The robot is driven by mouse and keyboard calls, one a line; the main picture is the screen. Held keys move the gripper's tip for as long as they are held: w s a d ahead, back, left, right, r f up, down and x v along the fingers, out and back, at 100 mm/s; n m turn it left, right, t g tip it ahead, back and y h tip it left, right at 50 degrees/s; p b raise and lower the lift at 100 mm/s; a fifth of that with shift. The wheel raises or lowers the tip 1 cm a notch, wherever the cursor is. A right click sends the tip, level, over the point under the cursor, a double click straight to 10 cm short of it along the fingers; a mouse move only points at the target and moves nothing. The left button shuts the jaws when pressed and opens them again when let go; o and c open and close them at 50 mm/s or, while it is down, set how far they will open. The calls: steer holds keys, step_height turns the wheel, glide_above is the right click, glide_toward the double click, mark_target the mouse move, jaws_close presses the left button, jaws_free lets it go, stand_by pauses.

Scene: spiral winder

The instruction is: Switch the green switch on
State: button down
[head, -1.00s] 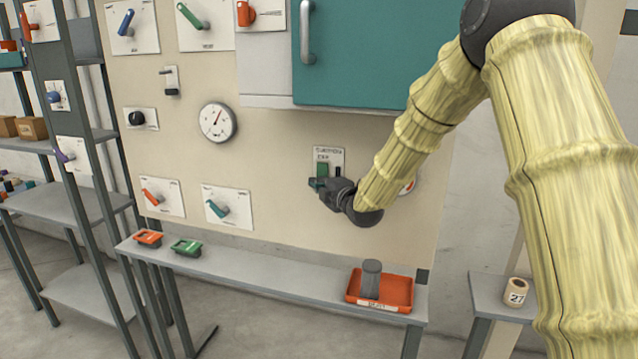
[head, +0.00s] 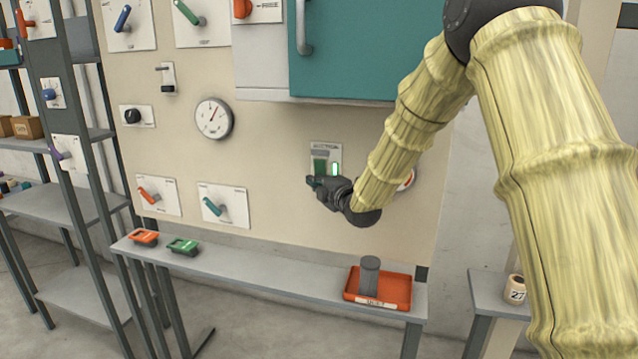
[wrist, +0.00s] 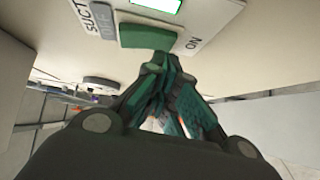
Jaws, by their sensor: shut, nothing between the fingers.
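The green switch (head: 320,166) is a rocker on a pale labelled plate on the beige panel. In the wrist view the green rocker (wrist: 147,36) sits between lettering starting "SUCT" and the word "ON". A small indicator lamp (head: 335,170) beside it is lit bright with a green border; it also glows in the wrist view (wrist: 158,4). My gripper (head: 313,182) is shut and empty at the rocker's lower end. In the wrist view its fingertips (wrist: 157,62) are at the rocker's "ON"-side edge; I cannot tell whether they touch.
A teal cabinet door (head: 345,50) is above the switch. A grey shelf (head: 270,270) below carries an orange tray (head: 378,303) with a grey cylinder (head: 369,275). A round gauge (head: 214,118) and several levers are to the left. A red-marked round item is partly behind my arm.

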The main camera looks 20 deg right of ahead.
steer(key=s+f+b, duration=0.1)
steer(key=s+b, duration=0.4)
steer(key=s, duration=0.7)
steer(key=shift+s+d+f, duration=0.15)
steer(key=s+a+f+m+g+h, duration=0.1)
steer(key=s+f+m+g, duration=0.4)
steer(key=f, duration=0.8)
steer(key=s+f+m+h, duration=0.15)
steer(key=s+f, duration=0.45)
steer(key=f, duration=0.8)
steer(key=s+a+f+m+g, duration=0.1)
steer(key=s+f+m+g, duration=0.4)
steer(key=f, duration=0.8)
steer(key=s+f+m+g, duration=0.2)
steer(key=s+f, duration=0.4)
steer(key=s, duration=0.5)
steer(key=s+a+f+m+g, duration=0.1)
steer(key=s+f+m+g, duration=0.1)
steer(key=s+f, duration=0.5)
steer(key=s+a+f+m+g, duration=0.1)
steer(key=s+f+m+g, duration=0.2)
steer(key=s, duration=1.4)
step_height(320, 180, down, 3)
steer(key=shift+s+a+f+m+h, duration=0.2)
steer(key=shift+m+h, duration=0.25)
steer(key=shift+m, duration=0.4)
